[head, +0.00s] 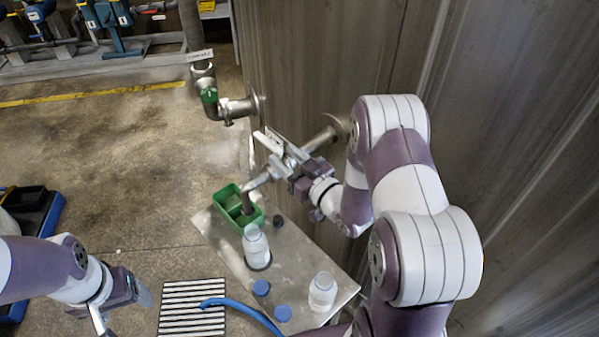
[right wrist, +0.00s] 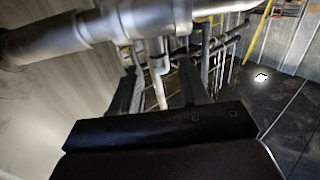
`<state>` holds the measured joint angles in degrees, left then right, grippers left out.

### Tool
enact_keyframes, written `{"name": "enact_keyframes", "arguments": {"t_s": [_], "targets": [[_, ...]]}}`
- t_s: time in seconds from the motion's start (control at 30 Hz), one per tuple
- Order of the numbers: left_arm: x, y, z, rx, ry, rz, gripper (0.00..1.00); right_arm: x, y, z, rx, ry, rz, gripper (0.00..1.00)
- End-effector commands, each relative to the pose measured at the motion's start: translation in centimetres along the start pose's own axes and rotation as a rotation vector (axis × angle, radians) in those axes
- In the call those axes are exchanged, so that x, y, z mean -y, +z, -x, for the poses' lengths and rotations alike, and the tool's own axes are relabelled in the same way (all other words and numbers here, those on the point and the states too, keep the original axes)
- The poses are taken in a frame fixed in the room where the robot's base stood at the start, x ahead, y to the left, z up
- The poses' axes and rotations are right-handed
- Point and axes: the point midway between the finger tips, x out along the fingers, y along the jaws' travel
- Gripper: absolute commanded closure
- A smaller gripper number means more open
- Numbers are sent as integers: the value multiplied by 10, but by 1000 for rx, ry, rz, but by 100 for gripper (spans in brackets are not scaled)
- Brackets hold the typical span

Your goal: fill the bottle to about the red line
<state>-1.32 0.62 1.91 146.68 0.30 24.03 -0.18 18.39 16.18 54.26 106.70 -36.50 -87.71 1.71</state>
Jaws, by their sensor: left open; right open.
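A translucent white bottle (head: 256,247) stands upright on the metal shelf (head: 225,244), just in front of the green bin (head: 227,199). A second similar bottle (head: 322,291) stands nearer the front right. I cannot make out a red line on either. A bent metal outlet pipe (head: 249,193) comes down over the green bin, behind the first bottle. My right gripper (head: 290,168) is open beside the valve on this pipe, close to its light handle (head: 268,141); I cannot tell whether it touches. The right wrist view shows pipework (right wrist: 160,60) between its fingers. My left gripper (head: 121,309) is open and empty, low at left.
Two blue caps (head: 261,288) (head: 282,312) and a dark cap (head: 278,221) lie on the shelf. A blue hose (head: 240,306) crosses a floor grate (head: 190,308). A corrugated metal wall (head: 510,120) bounds the right. Another pipe with a green valve (head: 209,96) stands behind.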

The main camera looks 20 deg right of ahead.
Motion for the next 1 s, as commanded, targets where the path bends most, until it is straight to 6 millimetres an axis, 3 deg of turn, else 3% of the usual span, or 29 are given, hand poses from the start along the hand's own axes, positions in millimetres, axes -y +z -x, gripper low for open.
{"name": "enact_keyframes", "arguments": {"t_s": [0.1,0.3,1.0], "targets": [[0,1,-10,0,0,0,25,-1,3,26,0,4,0,55],[0,2,-15,0,0,0,25,0,1,51,-1,2,1,55],[0,2,-14,0,0,0,25,0,0,54,-1,0,1,55]]}}
